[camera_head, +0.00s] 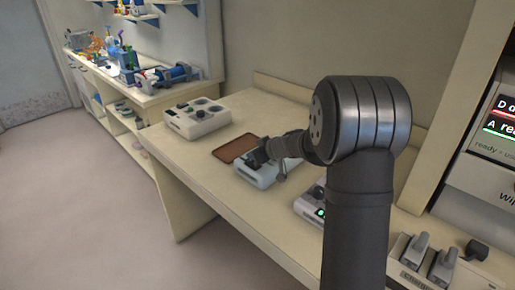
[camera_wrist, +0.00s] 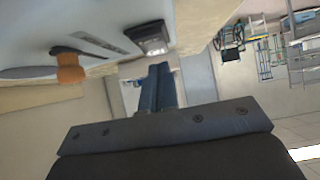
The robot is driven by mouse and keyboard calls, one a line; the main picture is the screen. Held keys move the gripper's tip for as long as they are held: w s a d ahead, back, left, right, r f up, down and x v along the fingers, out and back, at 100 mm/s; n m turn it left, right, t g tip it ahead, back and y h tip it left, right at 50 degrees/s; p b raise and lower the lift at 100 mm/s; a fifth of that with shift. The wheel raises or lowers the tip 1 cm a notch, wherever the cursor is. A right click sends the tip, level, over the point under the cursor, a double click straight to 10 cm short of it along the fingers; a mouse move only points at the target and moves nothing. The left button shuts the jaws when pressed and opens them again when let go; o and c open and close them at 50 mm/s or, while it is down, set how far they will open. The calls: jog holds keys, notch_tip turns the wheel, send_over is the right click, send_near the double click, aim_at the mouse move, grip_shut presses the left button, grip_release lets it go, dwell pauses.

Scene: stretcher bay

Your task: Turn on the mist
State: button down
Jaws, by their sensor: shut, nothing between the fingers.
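A pale blue device (camera_head: 252,174) sits on the desk in the head view, partly hidden behind my gripper. I take it to be the pale device (camera_wrist: 100,27) at the upper left of the wrist view. That view shows an orange-brown knob or lever (camera_wrist: 70,70), a small dark panel (camera_wrist: 152,38) and a label too blurred to read. No label in view lets me tell which device is the mist. My gripper (camera_head: 256,158) is at the pale blue device; contact cannot be told. Its fingers (camera_wrist: 158,84) are together and empty, apart from the knob.
A brown tray (camera_head: 236,149) and a beige box with dials (camera_head: 197,119) lie farther left. A white device with green digits (camera_head: 307,205) and a panel with grey levers (camera_head: 425,267) stand to the right. A cluttered side shelf (camera_head: 140,80) is at back left. The desk front is clear.

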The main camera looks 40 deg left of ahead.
jog(key=shift+f, duration=0.35)
jog(key=shift+a+f, duration=0.1)
jog(key=shift+a+f, duration=0.15)
jog(key=shift+f, duration=0.15)
jog(key=shift+r, duration=0.1)
jog(key=shift+d, duration=0.5)
jog(key=shift+d+f, duration=0.2)
jog(key=shift+d, duration=0.2)
